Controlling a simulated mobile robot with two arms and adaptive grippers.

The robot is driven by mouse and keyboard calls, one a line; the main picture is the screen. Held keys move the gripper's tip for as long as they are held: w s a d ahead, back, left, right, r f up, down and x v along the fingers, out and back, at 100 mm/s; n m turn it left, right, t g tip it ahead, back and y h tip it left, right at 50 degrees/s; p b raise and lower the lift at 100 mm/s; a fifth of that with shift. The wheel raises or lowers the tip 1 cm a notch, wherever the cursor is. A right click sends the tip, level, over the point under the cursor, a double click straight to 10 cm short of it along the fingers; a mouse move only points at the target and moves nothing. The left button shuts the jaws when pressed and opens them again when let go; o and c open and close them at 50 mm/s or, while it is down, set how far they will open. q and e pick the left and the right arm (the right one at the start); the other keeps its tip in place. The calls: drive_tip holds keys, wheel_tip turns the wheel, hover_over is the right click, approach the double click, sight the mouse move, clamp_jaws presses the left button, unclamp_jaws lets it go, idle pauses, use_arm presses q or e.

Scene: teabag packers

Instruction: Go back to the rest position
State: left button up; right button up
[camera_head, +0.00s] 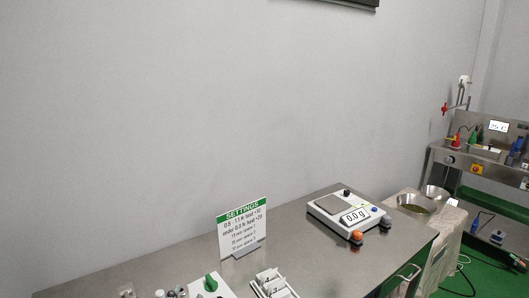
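Neither of my grippers shows in the head view, and no arm is visible. The steel table (165,262) lies along the bottom of the view against a grey wall. A settings sign (242,228) with a green header stands upright on it. A white scale (347,214) reading 0.0 g sits at the table's right end, its pan looking empty.
A white tray (262,291) and a device with a green knob (211,283) are cut off at the bottom edge. Metal bowls (417,203) stand right of the table. A second steel workstation (488,160) is at far right.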

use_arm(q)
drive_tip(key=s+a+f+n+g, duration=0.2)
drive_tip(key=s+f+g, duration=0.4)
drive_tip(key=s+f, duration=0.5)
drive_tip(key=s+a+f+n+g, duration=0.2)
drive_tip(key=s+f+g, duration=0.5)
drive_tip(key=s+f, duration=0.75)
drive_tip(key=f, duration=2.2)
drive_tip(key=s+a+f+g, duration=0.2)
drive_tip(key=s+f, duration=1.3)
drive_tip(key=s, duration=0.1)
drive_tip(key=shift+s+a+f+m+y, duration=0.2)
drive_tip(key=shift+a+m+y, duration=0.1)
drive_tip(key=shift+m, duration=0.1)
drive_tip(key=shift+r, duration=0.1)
